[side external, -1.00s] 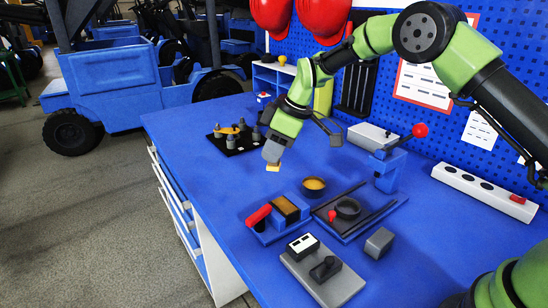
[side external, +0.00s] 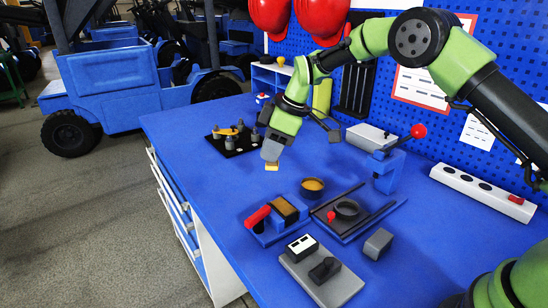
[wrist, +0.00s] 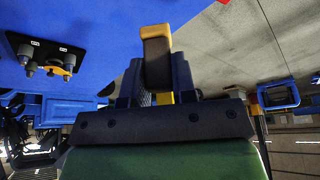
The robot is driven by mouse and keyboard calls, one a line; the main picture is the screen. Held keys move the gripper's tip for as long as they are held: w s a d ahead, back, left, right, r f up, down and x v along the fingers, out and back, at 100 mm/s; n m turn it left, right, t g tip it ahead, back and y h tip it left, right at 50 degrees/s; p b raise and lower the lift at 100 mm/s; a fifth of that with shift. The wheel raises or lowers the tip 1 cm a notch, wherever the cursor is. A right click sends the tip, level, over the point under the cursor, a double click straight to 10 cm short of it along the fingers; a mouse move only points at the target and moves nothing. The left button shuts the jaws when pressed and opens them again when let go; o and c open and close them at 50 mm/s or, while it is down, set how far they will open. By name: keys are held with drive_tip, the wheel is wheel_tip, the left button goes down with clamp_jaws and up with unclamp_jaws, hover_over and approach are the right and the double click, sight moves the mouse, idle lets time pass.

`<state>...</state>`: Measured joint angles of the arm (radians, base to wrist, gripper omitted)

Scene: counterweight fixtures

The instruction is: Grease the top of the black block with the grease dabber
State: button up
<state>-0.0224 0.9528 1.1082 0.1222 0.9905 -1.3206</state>
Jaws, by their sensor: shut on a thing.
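My gripper (side external: 271,155) is shut on a small tool, apparently the grease dabber (side external: 271,167), with a tan end pointing down above the blue bench. In the wrist view the dabber (wrist: 157,60) shows a dark face with a tan edge, held between the fingers (wrist: 155,85). A dark block (side external: 285,209), apparently the black block, sits in a blue fixture with a red handle, to the right of and nearer the camera than my gripper. Its top looks amber-brown. A round dark pot with amber content (side external: 312,186) stands just behind the block. My gripper is apart from both.
A black tray (side external: 236,150) with several grey pegs and a yellow piece lies left of my gripper. The bench's left front is clear.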

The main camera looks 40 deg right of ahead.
drive_tip(key=n, duration=0.2)
drive_tip(key=n+g, duration=0.1)
drive_tip(key=n, duration=0.1)
drive_tip(key=shift+w+f+n+g+y, duration=0.1)
drive_tip(key=shift+w+n+g+y, duration=0.05)
drive_tip(key=shift+n+g+y, duration=0.15)
drive_tip(key=n, duration=0.2)
drive_tip(key=n+g, duration=0.1)
drive_tip(key=shift+s+y, duration=0.25)
drive_tip(key=shift+y, duration=0.05)
drive_tip(key=shift+f, duration=3.65)
drive_tip(key=shift+s+f, duration=0.2)
drive_tip(key=shift+s, duration=3.6)
drive_tip(key=shift+w+f, duration=0.1)
drive_tip(key=shift+w, duration=3.6)
drive_tip(key=shift+w+r, duration=0.1)
drive_tip(key=shift+r, duration=4.05)
